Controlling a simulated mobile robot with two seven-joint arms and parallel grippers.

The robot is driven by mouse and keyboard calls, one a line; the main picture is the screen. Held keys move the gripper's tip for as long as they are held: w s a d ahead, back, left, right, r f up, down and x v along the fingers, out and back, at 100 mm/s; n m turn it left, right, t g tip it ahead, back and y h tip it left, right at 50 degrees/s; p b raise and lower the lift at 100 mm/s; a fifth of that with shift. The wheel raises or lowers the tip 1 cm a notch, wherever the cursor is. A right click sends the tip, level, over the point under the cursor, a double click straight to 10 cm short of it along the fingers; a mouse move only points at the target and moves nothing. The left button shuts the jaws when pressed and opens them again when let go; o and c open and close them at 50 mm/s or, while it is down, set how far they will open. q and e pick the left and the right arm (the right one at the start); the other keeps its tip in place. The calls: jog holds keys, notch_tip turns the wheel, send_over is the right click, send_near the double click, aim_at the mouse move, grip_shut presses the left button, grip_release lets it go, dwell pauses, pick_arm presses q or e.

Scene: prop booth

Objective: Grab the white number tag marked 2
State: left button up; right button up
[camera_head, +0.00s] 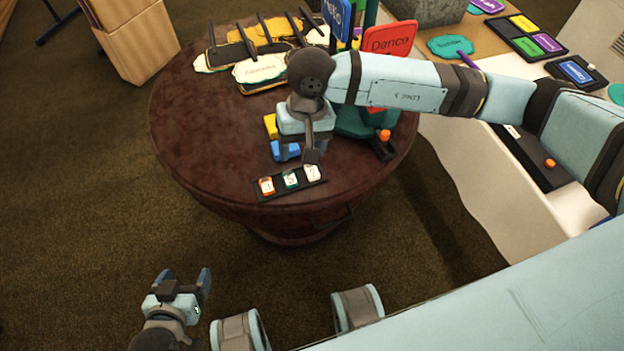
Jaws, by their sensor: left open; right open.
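A white number tag (312,173) sits at the right end of a black holder (264,196) near the front edge of the round table. Its digit is too small to read for certain. An orange-edged tag (266,186) and a green-edged tag (291,180) stand left of it in the same holder. My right gripper (301,150) points down over the table, just behind the holder and apart from the white tag. It is open; its fingers are partly hidden by the wrist. My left gripper (182,280) is open and empty, low at the left, away from the table.
The round brown table (190,130) carries speech-bubble signs (260,68) at the back and a red "Dance" sign (389,39) behind my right arm. Blue and yellow pieces lie by my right gripper. A white counter (480,180) stands right. The table's left side is clear.

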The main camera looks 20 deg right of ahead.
jog(key=w+d+n+t+h, duration=0.1)
jog(key=w+d+h, duration=0.1)
jog(key=d, duration=0.1)
send_over(312, 172)
notch_tip(312, 172, down, 7)
jog(key=shift+s+f+b, duration=0.15)
jog(key=shift+f+b, duration=0.05)
jog(key=shift+b, duration=0.15)
jog(key=shift+f, duration=3.15)
jog(key=c, duration=1)
